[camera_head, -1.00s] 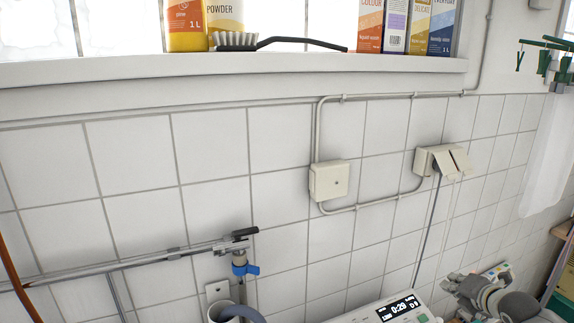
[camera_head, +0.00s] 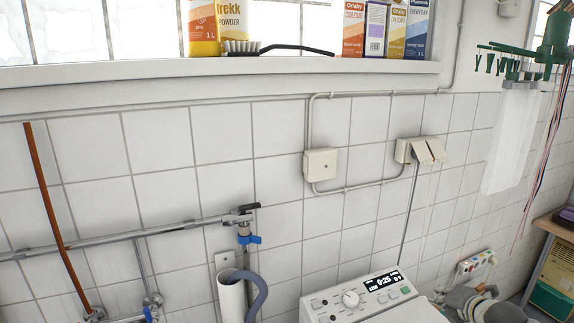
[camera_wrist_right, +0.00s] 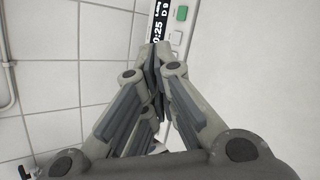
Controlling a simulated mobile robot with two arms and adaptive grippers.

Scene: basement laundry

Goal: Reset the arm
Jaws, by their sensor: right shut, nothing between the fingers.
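My right gripper (camera_head: 462,294) shows at the bottom right of the head view, partly cut off with its grey arm at the lower edge, close to the right of the washing machine's control panel (camera_head: 362,298). In the right wrist view, the right gripper (camera_wrist_right: 155,62) has its dark fingers together and nothing between them. The panel (camera_wrist_right: 172,28), with its display and green button, lies beyond the fingertips there. My left arm and gripper do not show in the head view.
A white tiled wall holds a junction box (camera_head: 320,164), sockets (camera_head: 421,150) and pipes with a blue-handled valve (camera_head: 247,239). The windowsill (camera_head: 220,75) carries detergent boxes and a brush (camera_head: 242,47). A green clip hanger (camera_head: 525,55) with a white cloth hangs at right, above a shelf.

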